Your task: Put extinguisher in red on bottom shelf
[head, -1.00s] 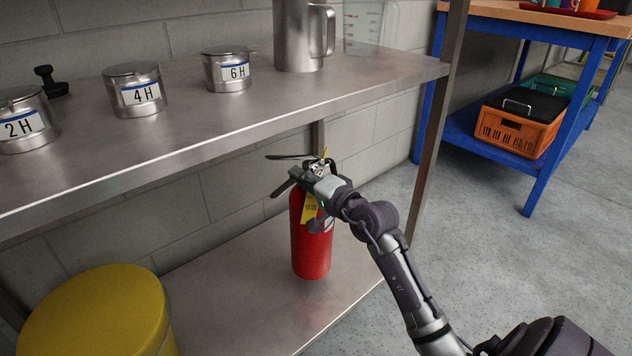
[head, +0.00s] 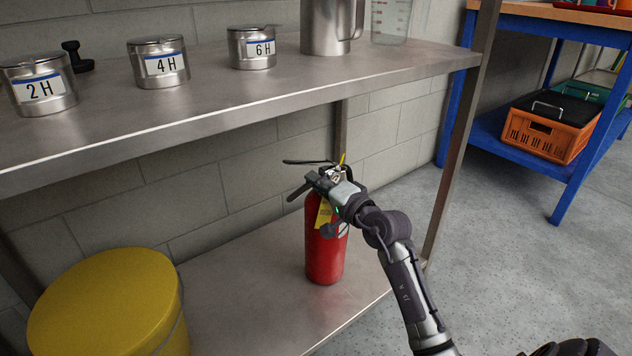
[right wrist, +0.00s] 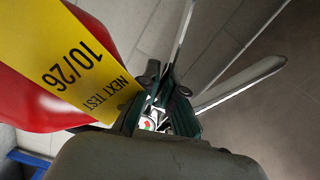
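The red fire extinguisher (head: 325,258) is upright over the bottom shelf (head: 245,290), inside the rack. Its base overlaps the shelf surface; I cannot tell whether it rests there or hangs just above. A yellow tag hangs at its neck. My right gripper (head: 322,183) is at the extinguisher's top, shut around the neck and valve just under the black levers. In the right wrist view, the fingers (right wrist: 158,112) close on the valve by the gauge, with the red body (right wrist: 40,95) and yellow tag at left. My left gripper is not in view.
A yellow bucket (head: 105,305) stands left of the extinguisher. The upper shelf (head: 220,90) carries steel pots and a jug (head: 330,25), close above the levers. A rack post (head: 458,150) stands right of my arm. A blue table (head: 575,165) with an orange crate (head: 548,132) is beyond.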

